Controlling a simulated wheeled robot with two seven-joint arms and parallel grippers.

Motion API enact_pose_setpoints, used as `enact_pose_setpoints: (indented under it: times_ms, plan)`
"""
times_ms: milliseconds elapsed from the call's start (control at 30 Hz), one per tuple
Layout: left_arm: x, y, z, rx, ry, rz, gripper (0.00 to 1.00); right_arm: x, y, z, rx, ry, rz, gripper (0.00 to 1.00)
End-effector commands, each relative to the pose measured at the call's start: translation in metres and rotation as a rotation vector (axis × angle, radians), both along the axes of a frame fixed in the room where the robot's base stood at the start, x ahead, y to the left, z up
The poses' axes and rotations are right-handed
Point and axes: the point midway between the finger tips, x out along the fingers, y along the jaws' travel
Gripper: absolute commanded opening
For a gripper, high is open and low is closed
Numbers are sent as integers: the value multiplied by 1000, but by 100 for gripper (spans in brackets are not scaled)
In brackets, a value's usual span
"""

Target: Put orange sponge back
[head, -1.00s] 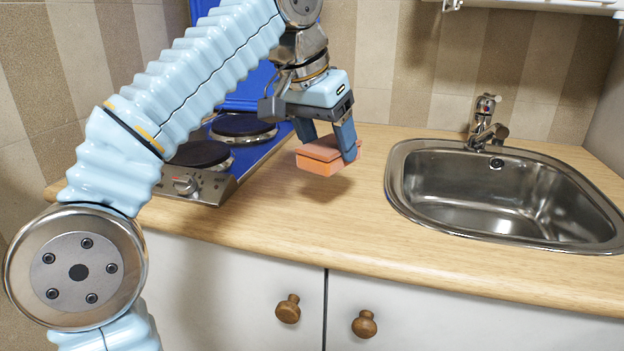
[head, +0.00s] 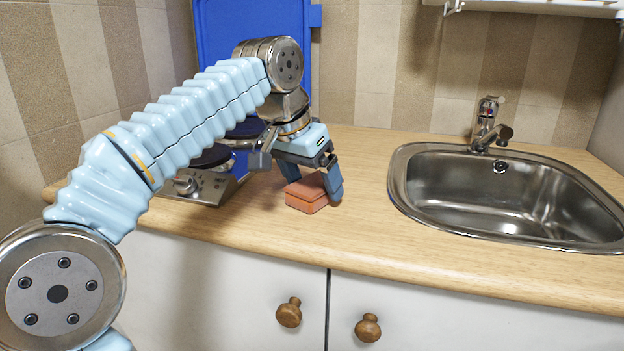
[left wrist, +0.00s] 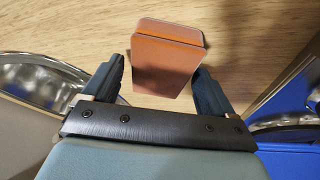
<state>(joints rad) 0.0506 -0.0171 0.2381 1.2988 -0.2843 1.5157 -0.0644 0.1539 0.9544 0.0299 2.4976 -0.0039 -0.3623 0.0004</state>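The orange sponge (head: 306,193) is a two-layered block resting on the wooden counter, between the hob and the sink. My left gripper (head: 313,185) is just above it, pointing down, with its fingers on either side of the sponge's top. In the left wrist view the sponge (left wrist: 168,55) lies beyond and between the fingers (left wrist: 160,80). A gap shows between it and the left finger; the right finger overlaps its edge, so contact there is unclear. The gripper looks open. My right gripper is not in view.
The hob (head: 205,188) with its raised blue lid (head: 255,40) stands left of the gripper. The steel sink (head: 500,190) with its tap (head: 488,125) is to the right. The counter (head: 365,215) between them is otherwise clear. Striped tiles line the wall behind.

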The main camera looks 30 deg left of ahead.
Motion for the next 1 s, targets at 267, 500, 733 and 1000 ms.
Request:
enact_pose_setpoints:
  times_ms: [267,500,733,1000]
  plan:
    - [0,0,0,0,0,0,92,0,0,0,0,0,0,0]
    - [-9,2,26,0,-3,0,92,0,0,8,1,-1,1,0]
    - [-29,8,77,0,-4,-1,92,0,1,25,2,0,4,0]
    - [-42,12,107,1,-1,0,92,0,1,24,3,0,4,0]
